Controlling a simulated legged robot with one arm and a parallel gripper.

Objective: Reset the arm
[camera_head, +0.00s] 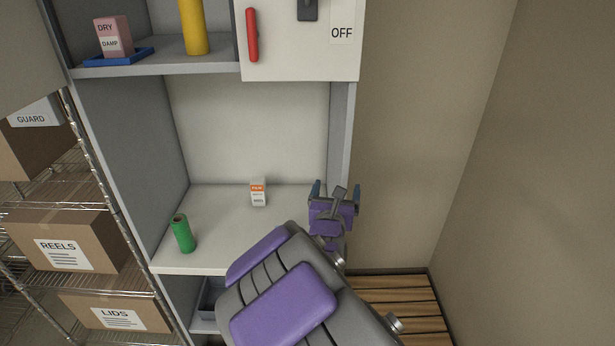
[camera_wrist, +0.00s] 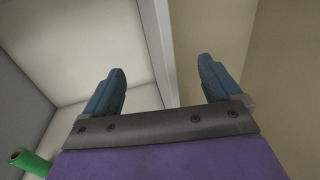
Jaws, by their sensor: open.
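My arm, purple and grey, reaches up from the bottom of the head view. My gripper (camera_head: 337,188) is at the right front of the shelf bay, by the right upright of the cabinet. In the wrist view my gripper (camera_wrist: 163,82) shows two blue fingers spread wide with nothing between them. Beyond the fingers are the bay's pale back wall, the upright's edge and the beige room wall.
A green cylinder (camera_head: 183,233) and a small white-orange box (camera_head: 258,192) stand on the white shelf (camera_head: 218,225). Above are a pink block (camera_head: 114,36) on a blue tray, a yellow cylinder (camera_head: 193,27) and a panel with a red handle (camera_head: 252,35). Cartons (camera_head: 66,240) fill a wire rack at left.

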